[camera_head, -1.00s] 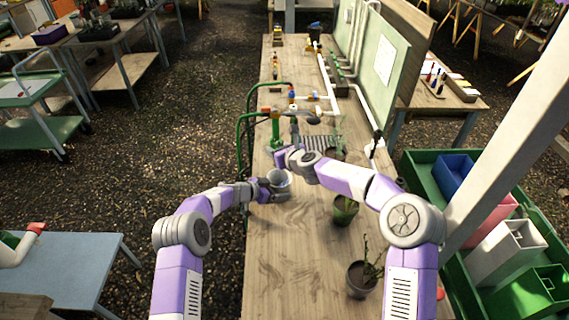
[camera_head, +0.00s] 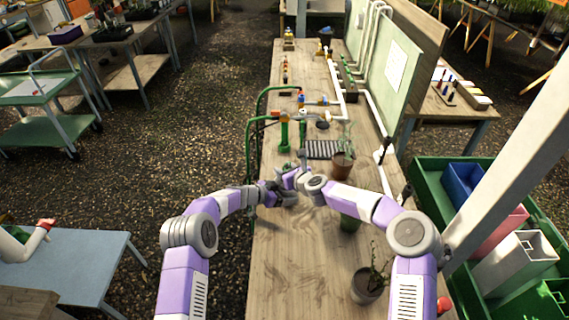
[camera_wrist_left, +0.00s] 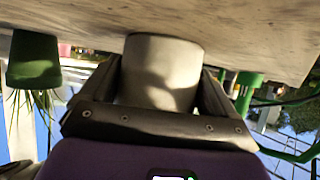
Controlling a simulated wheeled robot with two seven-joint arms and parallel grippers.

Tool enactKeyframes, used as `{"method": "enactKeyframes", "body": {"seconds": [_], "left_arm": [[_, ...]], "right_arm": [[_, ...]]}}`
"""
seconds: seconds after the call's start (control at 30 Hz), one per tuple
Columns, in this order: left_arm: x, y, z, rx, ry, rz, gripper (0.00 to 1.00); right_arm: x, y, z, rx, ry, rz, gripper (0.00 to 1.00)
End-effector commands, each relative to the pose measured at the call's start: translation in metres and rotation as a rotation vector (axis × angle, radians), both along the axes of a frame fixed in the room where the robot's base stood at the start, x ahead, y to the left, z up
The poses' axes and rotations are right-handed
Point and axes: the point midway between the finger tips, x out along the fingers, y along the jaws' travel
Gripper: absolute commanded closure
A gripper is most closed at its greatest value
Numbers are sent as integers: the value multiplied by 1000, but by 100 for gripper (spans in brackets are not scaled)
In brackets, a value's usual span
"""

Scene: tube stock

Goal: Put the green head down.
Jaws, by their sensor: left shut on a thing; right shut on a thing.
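My left gripper (camera_wrist_left: 160,95) is shut on a pale grey cylindrical vessel (camera_wrist_left: 165,65), low by the wooden table top. In the head view my left gripper (camera_head: 278,194) is near the table's left edge, and the vessel is mostly hidden there. My right gripper (camera_head: 288,179) is shut, just behind and close beside the left one. A small dark green thing (camera_head: 287,167) shows at its fingertips; it fits the green head, but its shape is too small to make out. I cannot tell whether the grippers touch.
The wooden table (camera_head: 290,270) is bare at the front left. A green post (camera_head: 284,131) with pipes stands behind the grippers. Potted plants (camera_head: 342,165) (camera_head: 369,285) stand on the right. A green panel (camera_head: 380,75) borders the back right.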

Motion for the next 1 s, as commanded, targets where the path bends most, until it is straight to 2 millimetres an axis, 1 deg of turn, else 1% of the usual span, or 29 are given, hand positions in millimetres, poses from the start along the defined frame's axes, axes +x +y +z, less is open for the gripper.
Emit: {"method": "enactKeyframes", "body": {"seconds": [0.03, 0.2, 0.53, 0.57, 0.7, 0.73, 1.0], "left_arm": [[0, 0, 0, 0, 0, 0, 28], [0, 0, 0, 0, 0, 0, 28], [0, 0, 0, 0, 0, 0, 28], [0, 0, 0, 0, 0, 0, 28], [0, 0, 0, 0, 0, 0, 28], [0, 0, 0, 0, 0, 0, 28], [0, 0, 0, -1, -1, 0, 28]], "right_arm": [[0, 0, -4, 1, 0, 0, 91], [0, 0, -11, 0, -1, -1, 91], [0, 0, -13, 0, -1, -1, 91], [0, 0, -13, 0, -1, -1, 53], [0, 0, -13, 0, -1, -1, 32], [0, 0, -13, 0, -1, -1, 28], [0, 1, -13, 1, 0, 2, 28]]}}
